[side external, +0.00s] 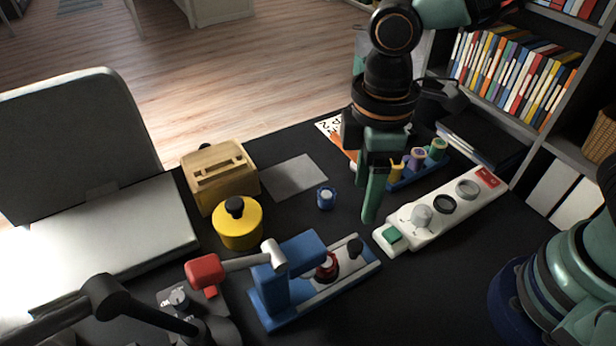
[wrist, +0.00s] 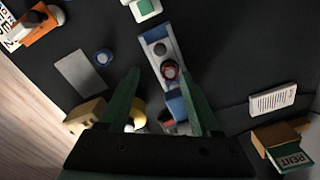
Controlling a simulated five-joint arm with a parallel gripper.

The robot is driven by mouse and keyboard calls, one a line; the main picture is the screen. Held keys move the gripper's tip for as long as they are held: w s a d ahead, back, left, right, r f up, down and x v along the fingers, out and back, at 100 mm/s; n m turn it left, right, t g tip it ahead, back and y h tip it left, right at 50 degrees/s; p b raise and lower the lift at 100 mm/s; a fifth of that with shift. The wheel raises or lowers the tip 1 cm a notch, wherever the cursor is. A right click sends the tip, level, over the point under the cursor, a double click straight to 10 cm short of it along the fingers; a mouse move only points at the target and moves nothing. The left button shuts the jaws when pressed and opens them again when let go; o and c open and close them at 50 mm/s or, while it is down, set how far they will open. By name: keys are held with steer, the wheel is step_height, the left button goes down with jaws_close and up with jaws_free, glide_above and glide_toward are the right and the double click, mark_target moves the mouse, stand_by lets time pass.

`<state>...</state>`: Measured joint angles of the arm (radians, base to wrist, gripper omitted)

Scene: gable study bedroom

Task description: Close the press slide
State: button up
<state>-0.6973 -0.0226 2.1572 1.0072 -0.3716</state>
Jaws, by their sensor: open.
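The blue press (side external: 290,282) stands on the dark desk, with a lever ending in a red handle (side external: 204,270) on its left. Its pale slide (side external: 330,284) lies in a blue rail reaching right from the press body. A red and dark round piece (side external: 327,266) sits on the slide near the body, and a black knob (side external: 354,246) stands toward its outer end. My gripper (side external: 371,200) points down above the desk, beyond the knob and apart from it. In the wrist view, the slide (wrist: 155,37) shows between and ahead of my open, empty fingers (wrist: 160,80).
A white panel (side external: 440,215) with knobs and a green button lies right of the press. A yellow pot (side external: 238,226), a tan toaster-like box (side external: 219,174) and a small blue jar (side external: 326,197) stand left and behind. A blue rack of spools (side external: 420,172) is behind my gripper.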

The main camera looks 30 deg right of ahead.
mark_target(355, 245)
steer(key=shift+n, duration=0.3)
step_height(355, 245, down, 12)
steer(key=shift+f, duration=0.1)
stand_by(0.3)
jaws_close()
stand_by(1.3)
